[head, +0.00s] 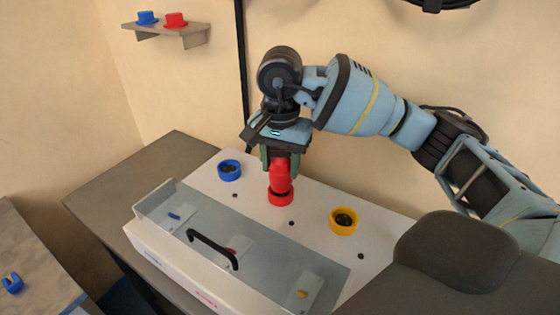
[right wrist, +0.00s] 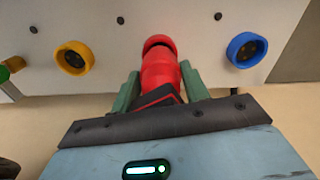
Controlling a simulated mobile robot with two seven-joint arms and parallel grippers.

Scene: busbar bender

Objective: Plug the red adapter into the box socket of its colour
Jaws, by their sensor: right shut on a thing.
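My right gripper (head: 279,158) is shut on the red adapter (head: 281,178), pointing down over the white box (head: 203,180). The adapter's lower end meets the red socket ring (head: 281,199) on the box top; I cannot tell how deep it sits. In the right wrist view the green fingers of my right gripper (right wrist: 161,76) flank the red adapter (right wrist: 158,68), and a dark gap shows at its far end by the red rim. The blue socket (head: 229,170) and yellow socket (head: 344,220) are empty on either side. My left gripper is not in view.
A clear cover (head: 265,262) with a black handle (head: 212,248) lies along the box front, over small coloured switches. A wall shelf (head: 180,35) holds a blue cap (head: 147,18) and a red cap (head: 175,20). A blue piece (head: 12,283) lies on the left table.

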